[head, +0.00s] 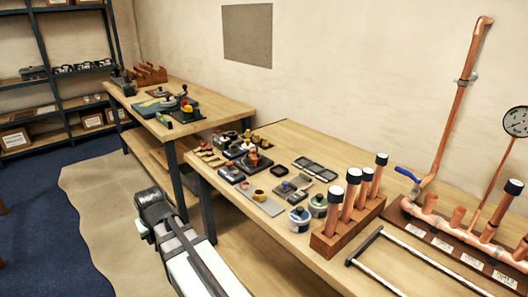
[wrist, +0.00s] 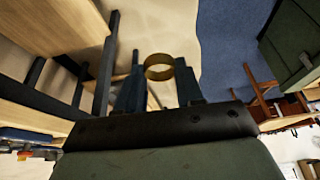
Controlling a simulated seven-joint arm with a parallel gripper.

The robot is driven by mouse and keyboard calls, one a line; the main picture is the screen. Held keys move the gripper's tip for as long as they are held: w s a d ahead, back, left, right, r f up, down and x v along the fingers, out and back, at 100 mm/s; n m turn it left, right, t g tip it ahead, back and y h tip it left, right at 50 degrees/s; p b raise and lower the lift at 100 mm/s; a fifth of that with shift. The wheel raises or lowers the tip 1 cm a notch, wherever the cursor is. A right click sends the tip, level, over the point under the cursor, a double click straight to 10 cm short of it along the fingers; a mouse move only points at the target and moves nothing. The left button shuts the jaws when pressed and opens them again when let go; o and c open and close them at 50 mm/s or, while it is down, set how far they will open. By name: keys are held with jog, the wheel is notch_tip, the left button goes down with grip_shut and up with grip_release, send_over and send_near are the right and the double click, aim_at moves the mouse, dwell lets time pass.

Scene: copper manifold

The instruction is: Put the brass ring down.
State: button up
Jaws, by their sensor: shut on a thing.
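The brass ring (wrist: 159,73) is between the two fingertips of my gripper (wrist: 158,82) in the wrist view. The gripper is shut on it and holds it clear of any surface, with floor and furniture showing beyond. In the head view my gripper (head: 143,215) is in the air left of the near workbench (head: 282,230), over the beige floor mat. I cannot make out the held ring in that view.
The near bench carries a grey plate (head: 263,205) with a small yellow piece on it, two tins (head: 299,219), a wooden block (head: 325,243) with upright copper pipes, and a copper manifold (head: 460,232). A second bench (head: 215,103) stands behind. The near bench's front left edge is partly bare.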

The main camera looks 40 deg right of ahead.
notch_tip(320, 180, up, 8)
jog(key=w+d+f+m+h, duration=0.1)
jog(key=w+d+m, duration=0.1)
jog(key=d+m, duration=0.1)
notch_tip(320, 180, up, 6)
send_over(285, 161)
jog(key=s, duration=0.1)
jog(key=shift+m+h, duration=0.3)
jog(key=shift+m, duration=0.1)
jog(key=f, duration=0.9)
jog(key=shift+a+f, duration=0.15)
jog(key=shift+a, duration=0.1)
jog(key=shift+f, duration=0.15)
